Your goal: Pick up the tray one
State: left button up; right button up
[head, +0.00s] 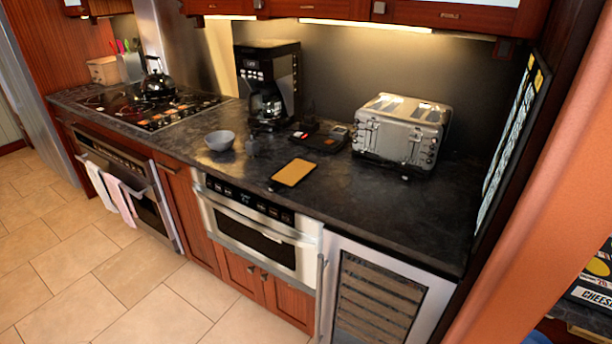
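A dark, flat tray-like item (326,145) lies on the black countertop (390,208), between the coffee maker and the toaster. Small objects with red and grey parts rest on or beside it; they are too small to name surely. A flat tan rectangular piece with a dark edge (294,172) lies nearer the counter's front edge; I cannot tell whether it is a tray. Neither of my grippers is in view.
A grey bowl (219,140), a black coffee maker (266,84) and a silver toaster (402,131) stand on the counter. A kettle (158,82) sits on the stove at left. The microwave drawer (262,235) appears shut. The tiled floor (130,290) in front is clear.

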aim_at(295, 171)
jog(key=j+z, duration=0.1)
jog(key=z, duration=0.3)
jog(key=i+j+z, duration=0.1)
jog(key=z, duration=0.3)
jog(key=j+z, duration=0.2)
jog(key=z, duration=0.2)
jog(key=j+z, duration=0.3)
jog(key=j, duration=0.15)
jog(key=k+j+z, duration=0.15)
jog(key=j+z, duration=0.15)
jog(key=j, duration=0.15)
jog(key=k+j+z, duration=0.1)
jog(key=j, duration=0.2)
jog(key=k+j+z, duration=0.1)
jog(key=j, duration=0.2)
jog(key=k+j+z, duration=0.1)
jog(key=j, duration=0.2)
jog(key=k+j, duration=0.15)
jog(key=j, duration=0.15)
jog(key=k+j, duration=0.1)
jog(key=j, duration=0.25)
jog(key=k+j+z, duration=0.1)
jog(key=j, duration=0.2)
